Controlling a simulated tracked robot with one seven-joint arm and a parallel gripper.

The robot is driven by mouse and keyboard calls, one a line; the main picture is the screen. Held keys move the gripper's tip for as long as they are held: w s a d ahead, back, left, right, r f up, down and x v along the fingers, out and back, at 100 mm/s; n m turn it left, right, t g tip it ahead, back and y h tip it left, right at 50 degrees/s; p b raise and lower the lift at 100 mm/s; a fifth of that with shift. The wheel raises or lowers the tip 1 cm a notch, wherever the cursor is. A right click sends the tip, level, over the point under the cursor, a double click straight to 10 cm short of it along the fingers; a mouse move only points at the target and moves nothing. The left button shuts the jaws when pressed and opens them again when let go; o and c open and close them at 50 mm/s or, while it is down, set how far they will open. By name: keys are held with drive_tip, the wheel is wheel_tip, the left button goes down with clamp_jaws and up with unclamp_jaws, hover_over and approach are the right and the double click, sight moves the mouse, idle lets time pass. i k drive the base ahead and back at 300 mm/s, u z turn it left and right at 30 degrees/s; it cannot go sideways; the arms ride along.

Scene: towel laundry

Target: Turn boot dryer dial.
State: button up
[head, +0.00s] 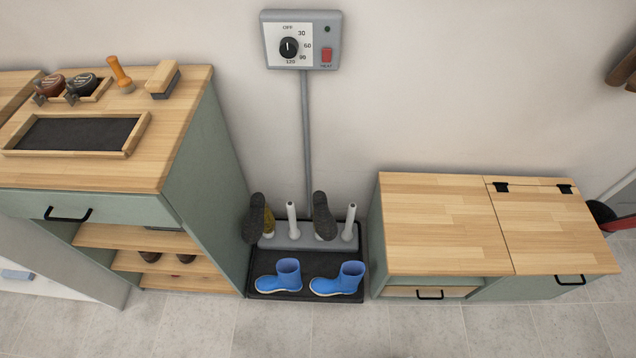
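The boot dryer's control box (302,40) is mounted on the wall at the top centre of the head view. Its round black dial (289,48) sits on a white face marked OFF, 30, 60, 90 and 120, and its white pointer line looks roughly upright, toward OFF. A red switch labelled HEAT (326,55) and a small dark green lamp (327,29) are to the right of the dial. A grey pipe runs down to the dryer base (283,242), where dark boots hang upside down on some of the upright tubes. My gripper is not in view.
Blue boots (338,280) stand on a black tray (262,296) before the dryer. A green cabinet with a wooden top (160,130) stands left, holding brushes and a dark mat. A lower wooden-topped bench (440,225) stands right. Tiled floor in front is clear.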

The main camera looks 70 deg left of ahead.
sight(289, 46)
drive_tip(key=z, duration=1.05)
drive_tip(key=k, duration=0.45)
drive_tip(key=z, duration=0.3)
drive_tip(key=i, duration=0.85)
drive_tip(key=u, duration=1.65)
drive_tip(key=i, duration=0.15)
drive_tip(key=u, duration=1.95)
